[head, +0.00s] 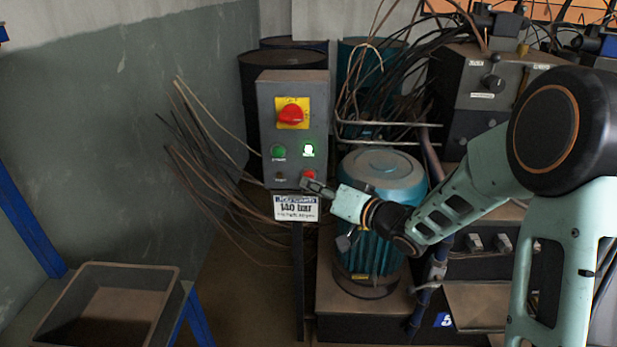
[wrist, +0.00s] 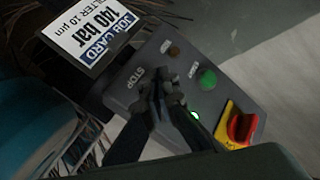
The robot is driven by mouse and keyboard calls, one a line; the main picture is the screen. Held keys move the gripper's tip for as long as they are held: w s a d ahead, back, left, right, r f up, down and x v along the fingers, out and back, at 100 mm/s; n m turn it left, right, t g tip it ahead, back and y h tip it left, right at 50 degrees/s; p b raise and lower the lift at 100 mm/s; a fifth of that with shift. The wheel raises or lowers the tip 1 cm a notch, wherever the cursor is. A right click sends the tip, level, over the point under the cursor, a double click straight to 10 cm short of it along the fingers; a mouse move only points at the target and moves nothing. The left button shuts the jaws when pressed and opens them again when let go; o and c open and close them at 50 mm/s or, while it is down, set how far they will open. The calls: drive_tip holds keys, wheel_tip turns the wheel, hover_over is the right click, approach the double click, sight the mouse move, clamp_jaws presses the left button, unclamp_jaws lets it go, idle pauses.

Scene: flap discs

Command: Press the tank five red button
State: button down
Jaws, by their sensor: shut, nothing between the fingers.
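A blue number 5 plate (head: 443,320) sits on the base below the tank. The small red button (head: 309,174) is at the box's lower right. My gripper (head: 312,186) is shut and empty, its tips right at the red button's lower edge. I cannot tell whether they touch it. In the wrist view, the shut fingertips (wrist: 160,87) lie over the panel beside the word STOP and hide the red button.
The box also has a red rotary switch (head: 291,114) on yellow, a green button (head: 278,151) and a lit green lamp (head: 308,149). A job card (head: 296,208) hangs just below. Loose cables (head: 205,165) spread at left. An open bin (head: 165,290) stands at front left.

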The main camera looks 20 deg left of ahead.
drive_tip(key=shift+w+a, duration=0.1)
drive_tip(key=shift+w, duration=0.4)
idle(0.6)
drive_tip(key=shift+s, duration=0.15)
drive_tip(key=shift+s+d+p, duration=0.2)
drive_tip(key=shift+s+p, duration=0.1)
drive_tip(key=shift+s, duration=0.45)
drive_tip(key=shift+s, duration=0.1)
drive_tip(key=s, duration=0.2)
drive_tip(key=s+d, duration=0.1)
drive_tip(key=s, duration=0.1)
drive_tip(key=shift+s+d, duration=0.1)
drive_tip(key=shift+s, duration=0.25)
